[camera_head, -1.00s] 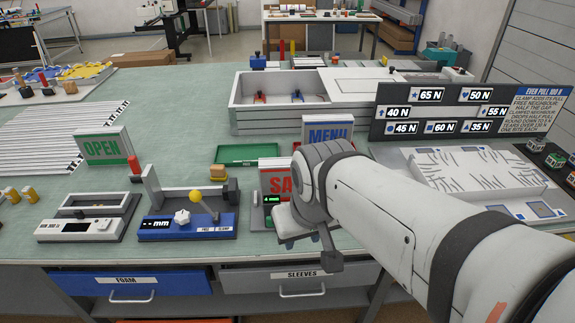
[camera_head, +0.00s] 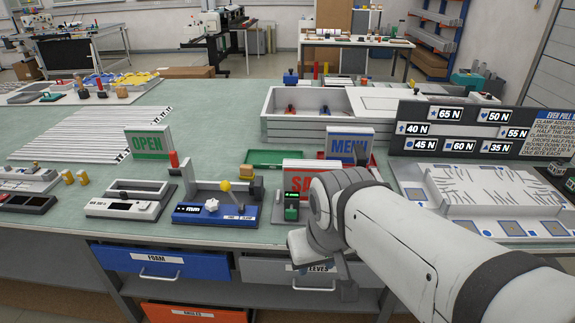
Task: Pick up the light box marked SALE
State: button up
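Only "SA" shows; my arm (camera_head: 400,225) covers the rest of the word. My gripper (camera_head: 312,248) is at the arm's end, in front of and below the box in the picture, by the bench's front edge. Its fingers are mostly hidden, so I cannot tell whether they are open or touching anything.
A force board (camera_head: 465,128) and white panel (camera_head: 480,190) are at right.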

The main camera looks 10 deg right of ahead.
aim_at(297, 174)
jog(key=i, duration=0.9)
jog(key=z, duration=0.05)
